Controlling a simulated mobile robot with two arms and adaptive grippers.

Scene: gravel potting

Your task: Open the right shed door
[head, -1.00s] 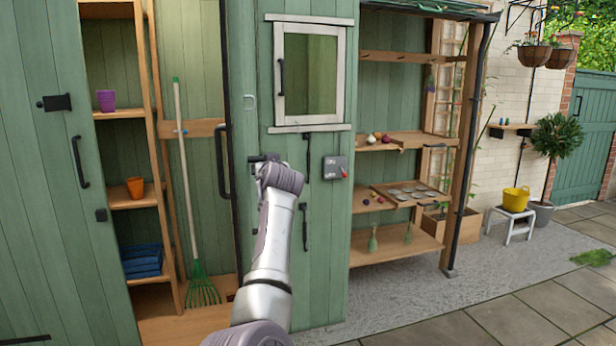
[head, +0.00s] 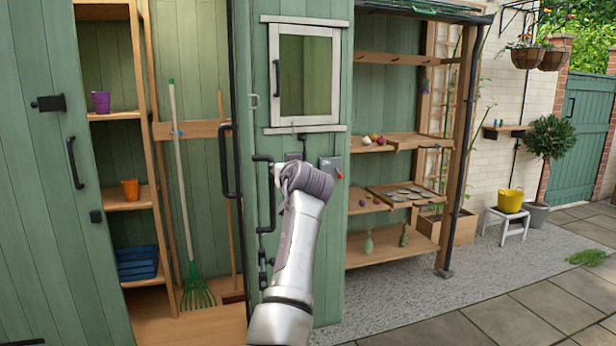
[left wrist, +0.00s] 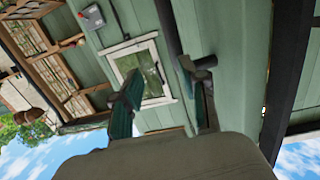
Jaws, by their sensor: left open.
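The right shed door (head: 243,60) stands open at the right side of the shed opening, seen at a steep angle. A black handle (head: 226,160) sticks out left from its dark edge. My left gripper (head: 277,172) is beside it, below the small window; my own wrist mostly hides the fingers in the head view. A black bar handle (head: 262,200) is just left of my wrist. In the left wrist view the gripper (left wrist: 165,98) has its fingers apart, with a dark bar (left wrist: 168,30) ending near the right finger; I cannot tell whether they touch. My right gripper is not in view.
The left shed door (head: 40,200) stands at far left. A green rake (head: 175,170) and shelves (head: 120,115) are inside the shed. The window (head: 305,72), a grey box (head: 330,170) and potting shelves (head: 385,252) are to the right. Paving at front right is clear.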

